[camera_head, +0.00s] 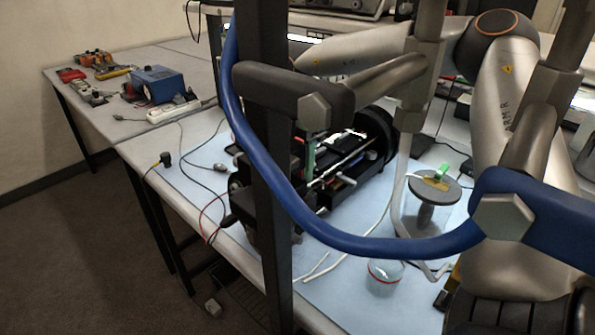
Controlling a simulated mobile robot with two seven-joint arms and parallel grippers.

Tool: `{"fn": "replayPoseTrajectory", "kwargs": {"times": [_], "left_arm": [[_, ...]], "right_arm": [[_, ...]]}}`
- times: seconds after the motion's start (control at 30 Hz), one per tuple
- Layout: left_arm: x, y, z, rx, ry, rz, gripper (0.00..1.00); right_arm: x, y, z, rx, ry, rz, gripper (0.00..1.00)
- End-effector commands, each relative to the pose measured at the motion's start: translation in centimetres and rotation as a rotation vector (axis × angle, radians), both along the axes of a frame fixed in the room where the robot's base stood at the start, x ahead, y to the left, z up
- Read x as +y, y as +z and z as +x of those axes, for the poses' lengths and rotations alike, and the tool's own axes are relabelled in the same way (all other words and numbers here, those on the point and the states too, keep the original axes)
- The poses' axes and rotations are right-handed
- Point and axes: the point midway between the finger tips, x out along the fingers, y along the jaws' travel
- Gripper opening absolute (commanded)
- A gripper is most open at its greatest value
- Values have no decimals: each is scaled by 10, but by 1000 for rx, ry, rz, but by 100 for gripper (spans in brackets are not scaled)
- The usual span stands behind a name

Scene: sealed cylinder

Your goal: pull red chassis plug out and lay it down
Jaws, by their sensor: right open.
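A black cylindrical chassis (376,152) lies open on the blue mat, with metal rods and dark parts inside. Its near left end is partly hidden behind a dark post and a blue tube. A red and a black lead (204,212) run to that end. I cannot make out the red plug itself. My left gripper is not in view.
A round grey stand (433,190) with a small green piece stands right of the chassis. A clear red-ringed container (384,275) is near the front. A black plug with a cable (165,159) lies left. A blue box (158,84) stands farther back. The mat's front left is mostly clear.

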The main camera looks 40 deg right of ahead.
Motion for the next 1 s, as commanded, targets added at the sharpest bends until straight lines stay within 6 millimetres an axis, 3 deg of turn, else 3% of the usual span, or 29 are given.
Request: {"fn": "replayPoseTrajectory", "kwargs": {"times": [0.3,0.83,1.0], "left_arm": [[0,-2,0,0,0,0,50],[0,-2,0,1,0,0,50],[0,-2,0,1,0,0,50]], "right_arm": [[0,0,0,0,-1,0,60],[0,0,0,0,-1,1,0],[0,0,0,0,-1,1,0]]}}
